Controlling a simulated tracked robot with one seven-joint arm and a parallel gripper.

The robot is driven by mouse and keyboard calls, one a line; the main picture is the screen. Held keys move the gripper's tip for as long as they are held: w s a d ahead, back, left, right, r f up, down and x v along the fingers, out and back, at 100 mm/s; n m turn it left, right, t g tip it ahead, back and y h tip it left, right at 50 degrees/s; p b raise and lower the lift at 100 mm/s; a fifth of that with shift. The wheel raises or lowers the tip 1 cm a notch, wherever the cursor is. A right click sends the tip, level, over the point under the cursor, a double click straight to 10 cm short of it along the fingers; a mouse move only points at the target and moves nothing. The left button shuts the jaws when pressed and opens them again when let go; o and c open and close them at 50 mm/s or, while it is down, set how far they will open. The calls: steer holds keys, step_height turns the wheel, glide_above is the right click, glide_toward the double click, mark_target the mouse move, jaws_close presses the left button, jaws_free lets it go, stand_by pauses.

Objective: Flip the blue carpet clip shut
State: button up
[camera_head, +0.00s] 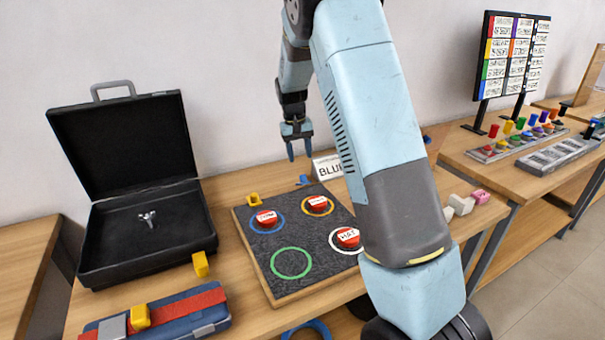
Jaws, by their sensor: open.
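The blue carpet clip (304,180) is small and sits at the back edge of the dark grey mesh pad (252,240). Whether its flap stands up or lies down is too small to tell. My gripper (299,153) points down with its two blue fingers apart and nothing between them. It hangs above the blue clip, a little to its left in the picture, with a gap below the fingertips. A white card (328,167) reading "BLU", partly hidden by my arm, stands just right of the clip.
Red labelled pucks (267,218) stand in coloured rings on the pad. An open black case (98,250) stands left, with a red-blue strap bundle (175,312) in front. My arm hides the pad's right side.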

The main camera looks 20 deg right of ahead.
mark_target(302, 180)
steer(key=f, duration=0.5)
steer(key=d+f, duration=0.1)
steer(key=f, duration=0.2)
jaws_close()
stand_by(0.5)
